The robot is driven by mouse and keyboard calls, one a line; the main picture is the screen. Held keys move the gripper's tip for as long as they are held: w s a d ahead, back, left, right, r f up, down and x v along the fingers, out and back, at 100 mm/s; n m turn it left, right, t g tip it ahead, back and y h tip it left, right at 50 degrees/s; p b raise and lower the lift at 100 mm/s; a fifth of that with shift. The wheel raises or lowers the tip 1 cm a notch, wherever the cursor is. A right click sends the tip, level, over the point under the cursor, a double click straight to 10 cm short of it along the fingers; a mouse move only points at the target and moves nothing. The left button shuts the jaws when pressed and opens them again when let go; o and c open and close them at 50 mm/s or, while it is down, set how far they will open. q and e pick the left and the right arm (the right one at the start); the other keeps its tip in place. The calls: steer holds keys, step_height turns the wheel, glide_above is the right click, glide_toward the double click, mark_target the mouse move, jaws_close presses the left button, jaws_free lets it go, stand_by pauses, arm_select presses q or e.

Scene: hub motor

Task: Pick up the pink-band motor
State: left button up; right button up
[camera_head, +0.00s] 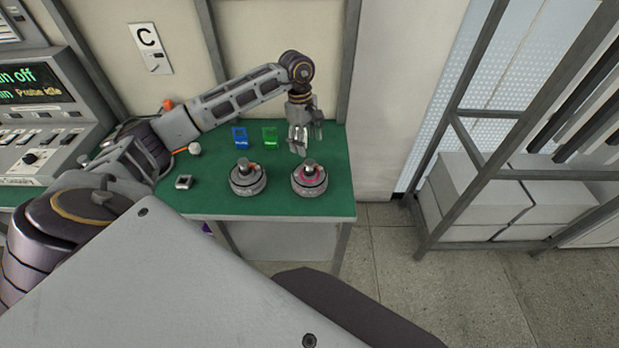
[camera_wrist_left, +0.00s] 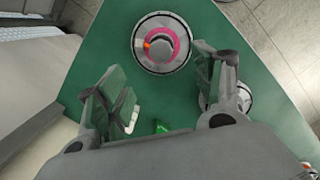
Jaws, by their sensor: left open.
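The pink-band motor (camera_head: 309,180) stands on the green table near its right front corner. It is a round grey hub with a pink ring around a raised centre. In the left wrist view the pink-band motor (camera_wrist_left: 161,43) shows from above, ahead of the fingertips. A second motor (camera_head: 248,178) with a similar grey hub stands to its left, and part of it (camera_wrist_left: 237,97) shows behind the right finger in the wrist view. My left gripper (camera_head: 298,140) is open and empty, above and behind the pink-band motor. It also shows in the wrist view (camera_wrist_left: 158,85). My right gripper is not visible.
A blue card (camera_head: 240,137) and a green card (camera_head: 270,136) stand at the back of the green table (camera_head: 215,204). A small metal part (camera_head: 184,182) lies at left. A control console (camera_head: 35,120) stands far left; a grey rack (camera_head: 500,190) stands right.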

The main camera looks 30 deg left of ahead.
mark_target(309, 162)
arm_select(q)
steer(key=shift+d+f, duration=0.2)
steer(key=shift+f, duration=1.05)
steer(key=shift+d+f, duration=0.15)
steer(key=shift+f, duration=1.05)
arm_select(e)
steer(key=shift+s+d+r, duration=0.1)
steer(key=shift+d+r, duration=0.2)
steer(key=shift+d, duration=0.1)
arm_select(q)
steer(key=shift+f+p, duration=0.1)
steer(key=shift+p, duration=0.25)
steer(key=shift+s+d+f+p, duration=0.1)
steer(key=shift+f+p, duration=0.1)
steer(key=shift+f, duration=0.25)
steer(key=shift+s+d+f+p, duration=0.1)
steer(key=shift+f+p, duration=0.05)
steer(key=shift+f, duration=0.3)
steer(key=shift+d+f, duration=0.15)
steer(key=shift+f, duration=0.75)
steer(key=shift+f+p, duration=0.35)
steer(key=shift+f, duration=0.35)
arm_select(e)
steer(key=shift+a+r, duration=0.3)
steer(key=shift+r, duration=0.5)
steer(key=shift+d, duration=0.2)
